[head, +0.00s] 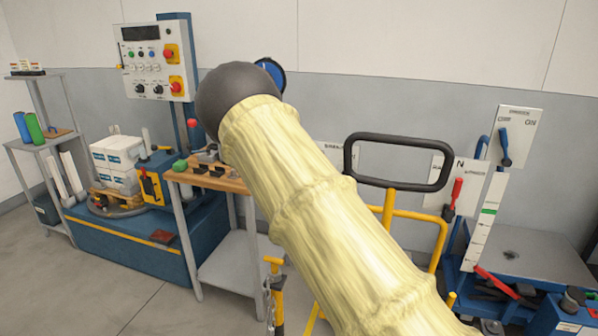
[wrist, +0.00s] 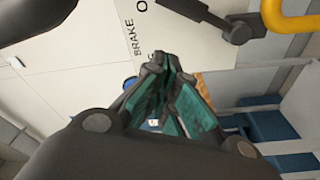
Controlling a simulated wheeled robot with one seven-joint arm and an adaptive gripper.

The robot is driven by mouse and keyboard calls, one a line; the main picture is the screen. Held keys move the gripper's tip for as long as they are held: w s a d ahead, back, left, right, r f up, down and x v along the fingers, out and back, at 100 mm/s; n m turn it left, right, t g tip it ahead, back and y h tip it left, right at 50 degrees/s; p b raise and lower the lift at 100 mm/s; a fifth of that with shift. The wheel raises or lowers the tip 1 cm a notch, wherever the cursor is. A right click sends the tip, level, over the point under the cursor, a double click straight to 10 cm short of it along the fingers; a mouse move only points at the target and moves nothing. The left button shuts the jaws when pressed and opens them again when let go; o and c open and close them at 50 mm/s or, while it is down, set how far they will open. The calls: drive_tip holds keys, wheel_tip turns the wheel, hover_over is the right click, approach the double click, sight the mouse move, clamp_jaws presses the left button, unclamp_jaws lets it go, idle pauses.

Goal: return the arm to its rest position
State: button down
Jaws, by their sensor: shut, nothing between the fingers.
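My arm, a pale yellow ribbed sleeve with a dark rounded end, reaches up across the middle of the head view and hides what is behind it. My gripper is not visible in the head view. In the wrist view my gripper (wrist: 165,70) has its greenish fingers together at the tips, with nothing between them. A dark lever (wrist: 215,18) and a yellow bar (wrist: 290,15) show at the top of the wrist view.
A control box (head: 155,62) stands on a blue machine at left, beside a workbench (head: 210,180). A yellow frame with a black handle loop (head: 400,138) stands right of my arm. A blue lift table (head: 525,258) with red levers is at far right. Floor shows at lower left.

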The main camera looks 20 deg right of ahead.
drive_tip(key=s+a+f+m+g+y, duration=0.2)
drive_tip(key=s+a+f+g+y, duration=0.15)
drive_tip(key=s+f, duration=1.15)
drive_tip(key=s+a+f+m+g+y, duration=0.15)
drive_tip(key=s+a+f+g, duration=0.3)
drive_tip(key=s+f, duration=1.05)
drive_tip(key=s+a+f+m+g+y, duration=0.1)
drive_tip(key=s+a+f+g, duration=0.1)
drive_tip(key=s, duration=0.8)
drive_tip(key=s+a+f+m+g+y, duration=0.1)
drive_tip(key=s+a+f+g+y, duration=0.1)
drive_tip(key=s+a+f, duration=0.3)
drive_tip(key=s+a+f+m+g+y+p, duration=0.1)
drive_tip(key=s+a, duration=0.6)
drive_tip(key=s, duration=0.7)
wheel_tip(320, 180, down, 2)
drive_tip(key=g+y, duration=0.1)
drive_tip(key=g, duration=0.1)
drive_tip(key=shift+s+f+g, duration=0.2)
drive_tip(key=shift+s+g, duration=0.1)
drive_tip(key=shift+s, duration=0.05)
drive_tip(key=shift+m, duration=0.25)
